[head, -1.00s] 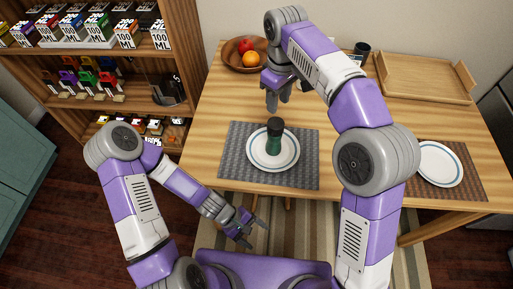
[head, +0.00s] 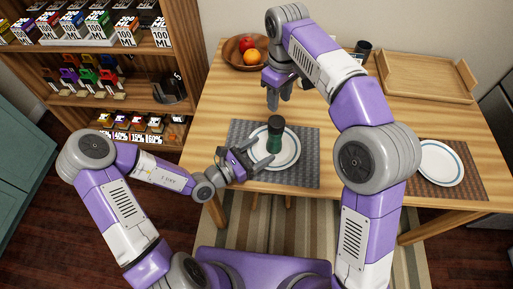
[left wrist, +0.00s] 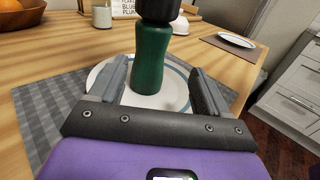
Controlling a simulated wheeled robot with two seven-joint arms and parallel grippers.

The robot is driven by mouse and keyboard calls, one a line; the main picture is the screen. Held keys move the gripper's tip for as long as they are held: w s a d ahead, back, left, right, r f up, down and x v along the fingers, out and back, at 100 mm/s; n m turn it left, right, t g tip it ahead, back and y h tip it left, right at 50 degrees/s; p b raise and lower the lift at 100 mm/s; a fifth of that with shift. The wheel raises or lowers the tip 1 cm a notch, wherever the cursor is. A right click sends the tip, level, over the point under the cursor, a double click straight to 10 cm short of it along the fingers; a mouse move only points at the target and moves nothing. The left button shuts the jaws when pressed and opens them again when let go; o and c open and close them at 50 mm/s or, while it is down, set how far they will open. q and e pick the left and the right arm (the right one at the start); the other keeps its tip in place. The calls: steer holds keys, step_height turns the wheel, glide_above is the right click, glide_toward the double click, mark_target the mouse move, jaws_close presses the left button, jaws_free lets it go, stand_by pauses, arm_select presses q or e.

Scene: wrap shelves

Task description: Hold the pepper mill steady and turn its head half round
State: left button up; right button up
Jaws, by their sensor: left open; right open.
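The pepper mill (head: 275,136) has a dark green body and a black head, and stands upright on a white plate with a blue ring (head: 287,157). My left gripper (head: 257,161) is open beside the mill, its fingers pointing at the mill's lower body. In the left wrist view the green mill (left wrist: 152,60) rises beyond and between the open fingers (left wrist: 160,80); the top of its head is cut off. My right gripper (head: 278,98) is open and points down, above and behind the mill, holding nothing.
The plate lies on a grey woven placemat (head: 307,175) on the wooden table. A fruit bowl (head: 231,60) stands at the back left, a wooden tray (head: 425,78) at the back right. Another plate (head: 440,163) lies at the right. A shelf unit (head: 120,94) stands left of the table.

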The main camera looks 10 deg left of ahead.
mark_target(270, 140)
arm_select(q)
steer(key=shift+w+a+t, duration=0.25)
steer(key=shift+w+t, duration=0.05)
steer(key=shift+w, duration=0.1)
steer(key=shift+w+d+n+y, duration=0.1)
steer(key=shift+w+n+y, duration=0.15)
steer(key=shift+n+y, duration=0.05)
steer(key=x, duration=0.7)
steer(key=shift+s, duration=0.1)
steer(key=c, duration=1.2)
